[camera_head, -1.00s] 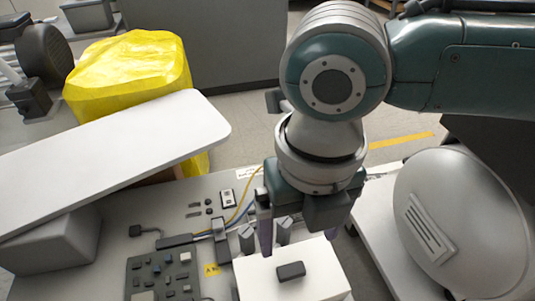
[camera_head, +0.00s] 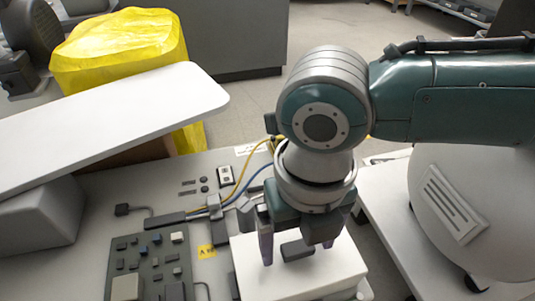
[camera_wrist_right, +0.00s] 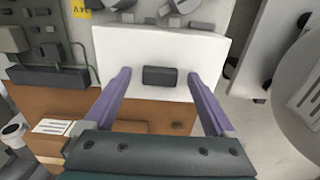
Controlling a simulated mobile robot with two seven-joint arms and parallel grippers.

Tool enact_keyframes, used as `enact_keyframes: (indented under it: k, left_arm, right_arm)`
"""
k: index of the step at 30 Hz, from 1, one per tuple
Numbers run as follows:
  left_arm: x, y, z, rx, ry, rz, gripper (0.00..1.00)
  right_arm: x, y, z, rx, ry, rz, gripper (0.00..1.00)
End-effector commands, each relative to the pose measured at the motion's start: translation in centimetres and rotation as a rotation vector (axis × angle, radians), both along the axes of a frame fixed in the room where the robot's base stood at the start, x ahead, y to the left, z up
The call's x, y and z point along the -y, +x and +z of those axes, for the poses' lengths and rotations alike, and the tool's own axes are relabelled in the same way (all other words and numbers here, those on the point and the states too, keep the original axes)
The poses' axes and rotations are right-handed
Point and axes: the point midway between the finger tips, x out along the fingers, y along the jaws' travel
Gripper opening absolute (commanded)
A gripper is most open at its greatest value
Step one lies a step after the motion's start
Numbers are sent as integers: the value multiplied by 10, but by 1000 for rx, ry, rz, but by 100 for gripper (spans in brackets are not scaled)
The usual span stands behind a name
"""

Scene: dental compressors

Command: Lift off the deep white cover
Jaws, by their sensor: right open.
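The deep white cover (camera_head: 262,284) is a white box with a dark handle (camera_head: 297,250) on its top, at the lower middle of the head view. In the right wrist view the cover (camera_wrist_right: 122,45) lies ahead, with its handle (camera_wrist_right: 160,76) between my fingertips in the picture. My right gripper (camera_head: 298,254) is open over the cover, its purple fingers on either side of the handle; it also shows in the wrist view (camera_wrist_right: 157,76). I cannot tell how far the fingertips are above the cover's top. My left gripper is not in view.
A circuit board (camera_head: 150,268) and cables lie left of the cover. A white slab (camera_head: 110,110) slopes across the left side, near a yellow bag (camera_head: 120,45). A large round pale tank (camera_head: 445,195) stands on the right. Brown cardboard (camera_wrist_right: 150,115) shows below the cover in the wrist view.

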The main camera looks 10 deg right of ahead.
Motion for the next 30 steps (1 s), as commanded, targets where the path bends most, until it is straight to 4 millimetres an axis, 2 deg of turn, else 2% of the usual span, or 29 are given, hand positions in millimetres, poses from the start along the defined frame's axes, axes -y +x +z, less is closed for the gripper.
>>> enact_keyframes:
  k: [2,5,26,30]
  left_arm:
    - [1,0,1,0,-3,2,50]
    - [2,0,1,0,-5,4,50]
    - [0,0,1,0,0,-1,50]
    - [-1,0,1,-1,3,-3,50]
  right_arm:
    - [0,0,1,0,0,0,90]
    - [0,0,1,1,1,0,80]
    - [0,0,2,1,1,0,1]
    - [0,0,2,1,1,0,0]
